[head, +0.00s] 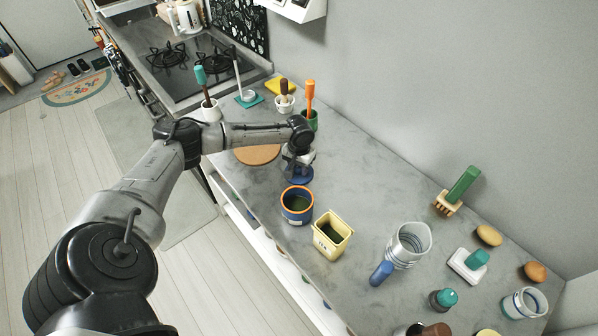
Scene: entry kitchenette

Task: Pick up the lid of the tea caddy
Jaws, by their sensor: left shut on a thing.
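My left gripper (298,162) points down over the grey counter, shut on a round dark blue lid (299,176). The gripper partly covers the lid, and I cannot tell whether the lid touches the counter. Just in front of it stands a round blue canister (296,213) with an orange rim, open at the top. Beside it, to the right, stands a yellow square caddy (325,248) with dark lettering that seems to read TEA, also open. My right gripper is not in view.
A round cork mat (257,154) lies left of the gripper. Behind are a green pot (309,121) and a white pot (284,106) with upright tools. To the right stand a striped glass jar (408,245) and a blue cylinder (381,273). The counter between gripper and wall is clear.

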